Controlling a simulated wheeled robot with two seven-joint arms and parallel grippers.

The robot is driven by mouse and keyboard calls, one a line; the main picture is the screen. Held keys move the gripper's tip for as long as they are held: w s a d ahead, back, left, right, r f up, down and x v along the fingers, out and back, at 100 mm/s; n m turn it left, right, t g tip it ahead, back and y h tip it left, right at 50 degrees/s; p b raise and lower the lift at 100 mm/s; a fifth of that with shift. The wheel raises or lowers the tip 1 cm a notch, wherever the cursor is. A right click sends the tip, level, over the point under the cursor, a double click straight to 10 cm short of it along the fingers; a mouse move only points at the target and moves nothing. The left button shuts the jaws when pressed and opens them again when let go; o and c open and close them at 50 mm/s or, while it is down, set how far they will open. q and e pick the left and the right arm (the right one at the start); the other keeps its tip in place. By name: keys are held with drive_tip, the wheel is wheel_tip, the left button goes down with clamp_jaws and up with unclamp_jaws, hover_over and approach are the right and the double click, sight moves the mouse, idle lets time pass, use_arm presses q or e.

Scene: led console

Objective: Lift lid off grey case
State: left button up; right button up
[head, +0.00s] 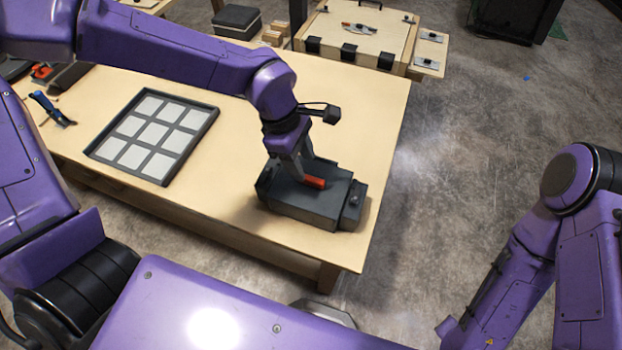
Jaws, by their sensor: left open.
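A dark grey case (307,207) sits on the wooden table near its front right corner. An orange-red handle (314,183) shows on its dark top, and a small block-shaped part juts out at its right end. The lid seems to be on the case, but I cannot make out its seam. My left gripper (303,177) points down at the top of the case, right beside the orange-red handle. It is open; its fingers partly hide the handle's left end, and I cannot tell whether they touch it. My right gripper is out of the picture.
A dark tray (184,158) with several pale square cells lies left of the case on the table (235,135). Blue-handled pliers (52,109) lie at the far left. A wooden box with black latches (350,29) stands behind. The table's right edge is close to the case.

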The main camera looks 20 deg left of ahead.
sight(312, 178)
use_arm(q)
drive_tip(key=x, duration=0.5)
drive_tip(key=shift+d+r+p, duration=0.1)
drive_tip(key=shift+d+p, duration=0.2)
drive_tip(key=shift+p, duration=0.1)
clamp_jaws()
drive_tip(key=shift+r, duration=0.1)
drive_tip(key=shift+r, duration=0.2)
wheel_tip(312, 178, up, 3)
drive_tip(key=shift+f, duration=0.15)
drive_tip(key=s+d+r, duration=0.2)
drive_tip(key=s+r, duration=1.1)
drive_tip(key=s, duration=0.1)
drive_tip(key=shift+d+r, duration=0.15)
drive_tip(key=shift+r, duration=0.2)
